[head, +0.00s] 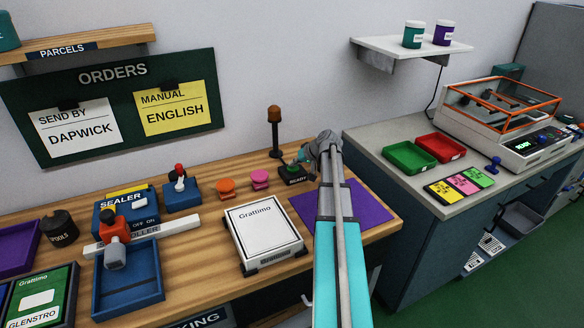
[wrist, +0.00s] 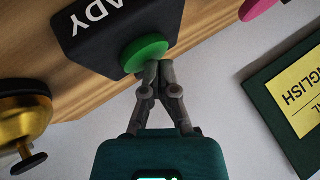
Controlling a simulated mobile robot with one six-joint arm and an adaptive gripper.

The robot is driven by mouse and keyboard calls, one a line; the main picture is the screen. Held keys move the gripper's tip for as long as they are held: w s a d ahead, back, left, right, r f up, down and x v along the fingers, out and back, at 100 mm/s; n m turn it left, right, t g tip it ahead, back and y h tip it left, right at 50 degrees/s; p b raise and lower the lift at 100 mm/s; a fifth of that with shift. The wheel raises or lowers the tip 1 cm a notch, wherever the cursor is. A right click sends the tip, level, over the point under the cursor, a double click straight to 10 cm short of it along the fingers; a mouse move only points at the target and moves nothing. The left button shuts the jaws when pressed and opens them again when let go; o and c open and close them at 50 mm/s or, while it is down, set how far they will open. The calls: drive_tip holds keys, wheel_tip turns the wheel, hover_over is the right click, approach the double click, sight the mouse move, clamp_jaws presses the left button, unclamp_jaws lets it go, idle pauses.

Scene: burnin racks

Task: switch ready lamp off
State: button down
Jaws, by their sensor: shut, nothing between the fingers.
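The ready switch is a dark box (wrist: 98,32) with white lettering, partly cut off, and a round green button (wrist: 146,52). In the head view the box (head: 293,179) reads READY and sits at the back of the wooden bench. A brown-amber lamp (head: 274,114) stands on a thin dark pole behind it; I cannot tell if it is lit. My gripper (wrist: 156,68) is shut and empty, its fingertips at the green button's edge; contact is not clear. In the head view my gripper (head: 303,157) is small, just above the box.
A brass-coloured round object (wrist: 22,112) with a dark knob is beside the switch. Pink (head: 259,177) and orange (head: 226,186) knobs stand left of the box. A white Grattimo box (head: 263,235) lies in front, beside a purple mat (head: 364,211). The orders board (head: 115,106) hangs behind.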

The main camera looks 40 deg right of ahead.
drive_tip(key=shift+r, duration=0.1)
drive_tip(key=shift+r+p, duration=0.85)
drive_tip(key=shift+p, duration=0.1)
wheel_tip(320, 180, up, 6)
drive_tip(key=p, duration=0.6)
idle(1.6)
